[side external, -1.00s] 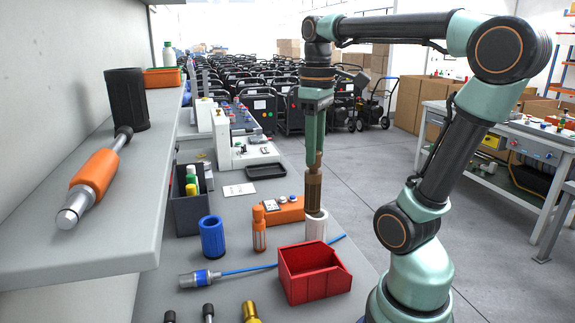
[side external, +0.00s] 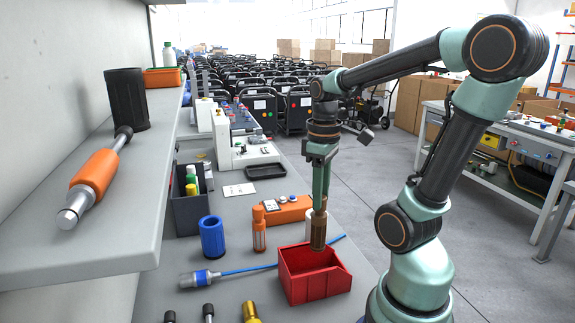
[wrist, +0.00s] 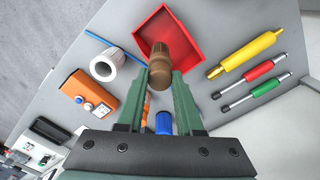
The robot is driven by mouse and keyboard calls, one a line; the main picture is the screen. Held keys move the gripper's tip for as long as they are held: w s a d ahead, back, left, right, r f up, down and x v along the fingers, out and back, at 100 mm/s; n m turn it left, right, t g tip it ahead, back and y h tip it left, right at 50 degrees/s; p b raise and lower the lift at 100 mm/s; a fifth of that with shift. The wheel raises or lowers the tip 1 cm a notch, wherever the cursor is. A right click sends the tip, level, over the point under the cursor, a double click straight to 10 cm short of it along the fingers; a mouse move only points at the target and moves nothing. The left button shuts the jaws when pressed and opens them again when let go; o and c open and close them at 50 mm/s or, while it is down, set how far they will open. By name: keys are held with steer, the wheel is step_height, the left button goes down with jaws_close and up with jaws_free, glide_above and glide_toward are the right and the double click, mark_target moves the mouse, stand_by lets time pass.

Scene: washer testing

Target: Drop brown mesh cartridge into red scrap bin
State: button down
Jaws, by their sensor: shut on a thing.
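The brown mesh cartridge (side external: 318,230) hangs upright in my gripper (side external: 321,200), which is shut on its upper part. The red scrap bin (side external: 315,282) stands on the bench, open at the top. In the side view the cartridge's lower end is at the bin's back rim, and I cannot tell from there whether it is inside. In the wrist view the cartridge (wrist: 174,62) overlaps the near corner of the bin (wrist: 170,25), between my green fingers (wrist: 172,85).
A white cylinder (wrist: 107,66) stands close beside the bin. An orange box (side external: 290,210), an orange bottle (side external: 259,230) and a blue cup (side external: 212,237) stand behind and left. A blue-cabled probe (side external: 200,278) lies left of the bin. A shelf (side external: 90,220) overhangs the bench's left side.

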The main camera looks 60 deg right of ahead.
steer(key=shift+f, duration=0.5)
steer(key=shift+c, duration=2.4)
jaws_free()
steer(key=shift+r, duration=0.15)
step_height(320, 180, up, 12)
